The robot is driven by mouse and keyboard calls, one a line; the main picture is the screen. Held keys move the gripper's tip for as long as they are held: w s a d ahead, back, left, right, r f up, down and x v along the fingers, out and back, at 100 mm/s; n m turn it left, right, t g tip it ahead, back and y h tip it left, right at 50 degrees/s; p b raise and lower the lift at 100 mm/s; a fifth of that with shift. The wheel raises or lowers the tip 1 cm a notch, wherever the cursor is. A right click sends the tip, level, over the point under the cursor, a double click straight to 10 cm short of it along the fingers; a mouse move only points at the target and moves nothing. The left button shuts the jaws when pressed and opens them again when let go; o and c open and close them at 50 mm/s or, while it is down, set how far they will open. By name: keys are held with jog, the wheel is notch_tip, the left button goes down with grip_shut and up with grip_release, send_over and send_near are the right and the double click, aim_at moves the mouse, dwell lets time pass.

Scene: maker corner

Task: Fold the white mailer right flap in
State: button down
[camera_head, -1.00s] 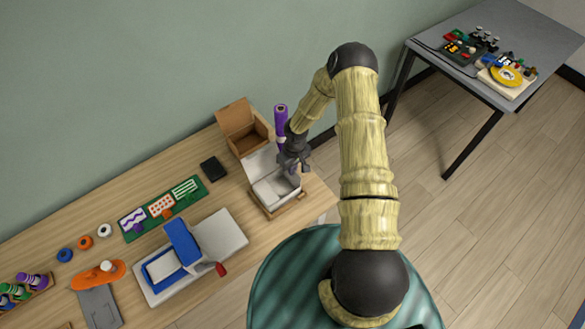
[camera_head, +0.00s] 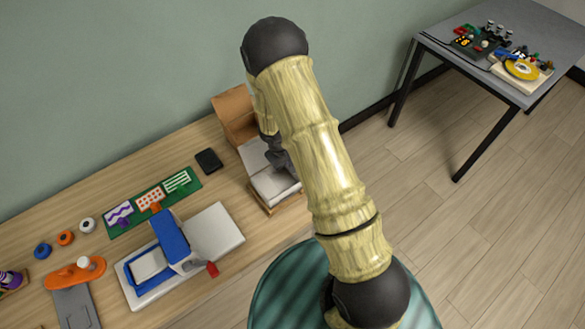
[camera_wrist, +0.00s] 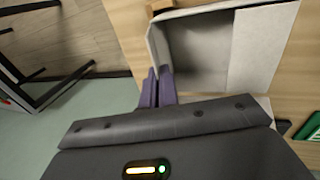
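The white mailer (camera_head: 272,184) sits open on the workbench, with a pale raised panel (camera_head: 252,153) at its back. My arm covers its right side in the head view, so the right flap is hidden there. In the wrist view the mailer's pale interior (camera_wrist: 198,55) looks empty, and a broad white panel (camera_wrist: 262,45) spreads to its right. My gripper's purple fingers (camera_wrist: 158,88) are together with nothing visible between them. They are at the mailer's lower left corner in that view, close to its left wall; contact cannot be told.
A wooden tray (camera_head: 290,202) edges the mailer. An open brown box (camera_head: 234,112) stands behind it. A black block (camera_head: 208,160) and a blue-and-white press (camera_head: 170,240) are to the left. A grey table (camera_head: 550,35) stands apart at the right.

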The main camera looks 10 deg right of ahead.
jog(key=shift+s+a+f+t+h+b, duration=0.1)
jog(key=shift+a+f+t+h+b, duration=0.45)
jog(key=shift+b, duration=1.65)
jog(key=shift+s+a+t+h+b, duration=0.15)
jog(key=shift+h+b, duration=0.75)
jog(key=shift+b, duration=1.25)
jog(key=shift+s+a+f+t+h+b, duration=0.2)
jog(key=shift+h+b, duration=0.55)
jog(key=shift+b, duration=1.45)
jog(key=b, duration=0.2)
jog(key=h+b, duration=0.1)
jog(key=shift+a+f+t+h+b, duration=0.15)
jog(key=shift+a+t+h+b, duration=0.15)
jog(key=shift+t+b, duration=0.1)
jog(key=c, duration=1.7)
grip_release()
jog(key=shift+r, duration=0.2)
jog(key=v, duration=1.7)
jog(key=shift+s+a+f+p, duration=0.15)
jog(key=shift+a+f+p, duration=0.15)
jog(key=shift+p, duration=0.1)
